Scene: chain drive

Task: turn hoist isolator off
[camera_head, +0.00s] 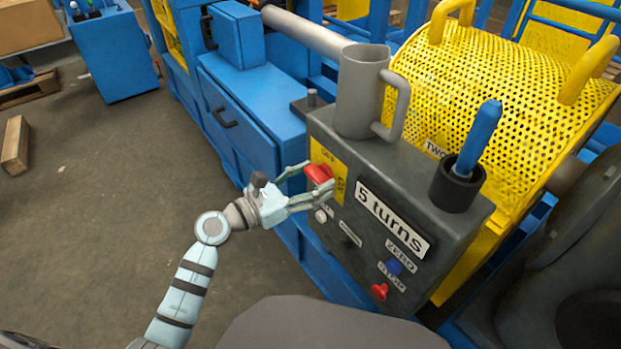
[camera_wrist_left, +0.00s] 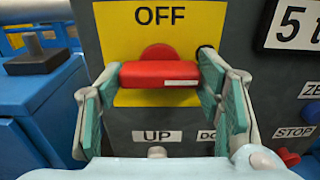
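The hoist isolator is a red handle (camera_head: 318,173) on a yellow plate (camera_wrist_left: 107,25) on the dark control box. In the left wrist view the red handle (camera_wrist_left: 160,75) lies horizontal below the word OFF, with a white mark at its right end. Another label on the plate's right side is mostly covered by a finger. My left gripper (camera_head: 311,186) is at the handle. In the left wrist view its fingers (camera_wrist_left: 160,72) are at the handle's two ends, with no clear gap, and appear shut on it. My right gripper is not in view.
Below the plate are an UP button (camera_wrist_left: 156,152) and its neighbour. A red stop button (camera_head: 380,291) and blue zero button (camera_head: 394,267) sit lower right. A grey mug (camera_head: 361,92) and a cup with a blue-handled tool (camera_head: 478,138) stand on the box.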

